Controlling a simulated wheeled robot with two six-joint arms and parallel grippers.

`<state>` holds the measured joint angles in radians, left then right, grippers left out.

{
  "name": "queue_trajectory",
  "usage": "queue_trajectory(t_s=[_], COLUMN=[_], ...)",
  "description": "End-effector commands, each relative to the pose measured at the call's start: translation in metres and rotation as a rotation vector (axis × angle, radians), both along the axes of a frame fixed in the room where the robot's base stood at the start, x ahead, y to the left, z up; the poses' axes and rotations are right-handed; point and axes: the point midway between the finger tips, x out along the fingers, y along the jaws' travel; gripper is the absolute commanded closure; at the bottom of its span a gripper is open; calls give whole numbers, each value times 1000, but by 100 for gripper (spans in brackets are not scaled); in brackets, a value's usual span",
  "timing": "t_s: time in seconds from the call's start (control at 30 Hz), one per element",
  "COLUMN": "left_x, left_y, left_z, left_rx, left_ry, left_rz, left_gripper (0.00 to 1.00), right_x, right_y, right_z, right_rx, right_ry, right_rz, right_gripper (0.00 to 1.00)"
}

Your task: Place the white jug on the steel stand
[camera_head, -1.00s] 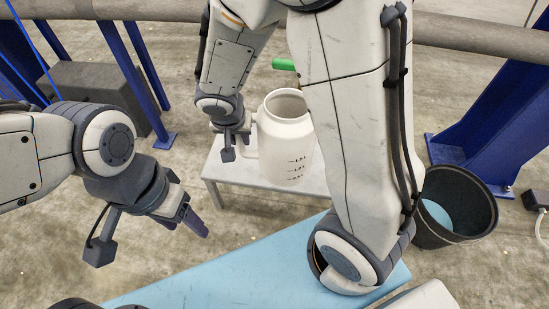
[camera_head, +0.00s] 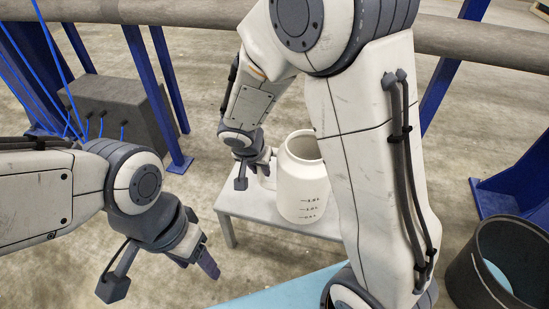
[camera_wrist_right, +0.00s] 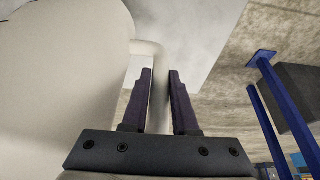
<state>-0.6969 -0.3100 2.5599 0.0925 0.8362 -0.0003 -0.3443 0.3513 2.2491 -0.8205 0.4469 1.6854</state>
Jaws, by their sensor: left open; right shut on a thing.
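The white jug (camera_head: 302,188), with dark volume marks, is upright at the steel stand (camera_head: 238,205) in the head view. Its base overlaps the stand top near the front edge; I cannot tell whether it touches. My right gripper (camera_head: 263,164) is on the jug's left side. In the right wrist view, my right gripper (camera_wrist_right: 160,74) has its two fingers on either side of the jug handle (camera_wrist_right: 158,95) and is shut on it. The jug body (camera_wrist_right: 60,70) fills the left. My left gripper (camera_head: 208,264) is open and empty, left of the stand. My right arm hides the stand's right part.
A light blue surface (camera_head: 280,292) lies in front of the stand. A black bucket (camera_head: 490,270) stands at the right. A dark grey block (camera_head: 115,110) and blue posts (camera_head: 155,95) are behind at the left. Bare concrete floor lies left of the stand.

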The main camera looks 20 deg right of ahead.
Motion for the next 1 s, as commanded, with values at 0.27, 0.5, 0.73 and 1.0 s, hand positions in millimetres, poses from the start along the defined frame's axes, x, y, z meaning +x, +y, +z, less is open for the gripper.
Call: queue_trajectory(t_s=[0.27, 0.5, 0.73, 1.0], left_x=[0, 0, 0, 0], left_y=[0, 0, 0, 0], left_z=[5, 5, -19, -20], left_rx=[0, 0, 0, 0], left_ry=[0, 0, 0, 0], left_rz=[0, 0, 0, 0], left_gripper=[39, 39, 39, 39], right_x=[53, 67, 73, 73], right_y=[-39, -48, -52, -52], right_z=[0, 0, -32, -35], right_rx=[0, 1, 0, 0], right_ry=[-1, -1, 3, -1], right_rz=[-2, 2, 4, 4], right_gripper=[100, 100, 100, 100])
